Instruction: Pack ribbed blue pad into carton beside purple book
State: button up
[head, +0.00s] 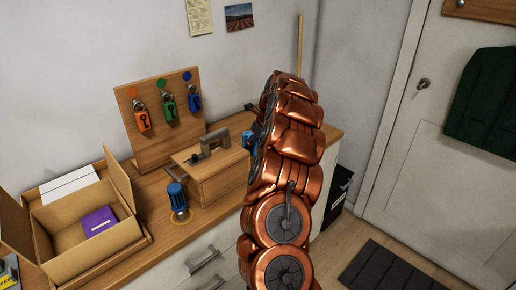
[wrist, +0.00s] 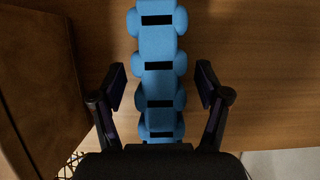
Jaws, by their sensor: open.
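The ribbed blue pad (wrist: 160,45), with dark slots along it, lies on the wooden surface in the wrist view. My gripper (wrist: 161,85) is open, one finger on each side of the pad with gaps between. The pad's near end is hidden by my gripper's body. In the head view my arm covers most of that area; a bit of blue (head: 249,139) shows at its left edge, perhaps the pad. The open carton (head: 92,254) stands at the left with its flaps up. The purple book (head: 98,221) lies inside it, toward the right.
A wooden board with orange, green and blue padlocks (head: 167,112) stands behind a wooden box (head: 212,180) with a grey clamp (head: 207,146). A blue-topped object (head: 177,196) stands between carton and box. A brown block (wrist: 35,90) is left of my gripper.

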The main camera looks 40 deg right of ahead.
jog(key=shift+f, duration=0.25)
dwell(0.3)
jog(key=c, duration=1)
jog(key=shift+c, duration=0.2)
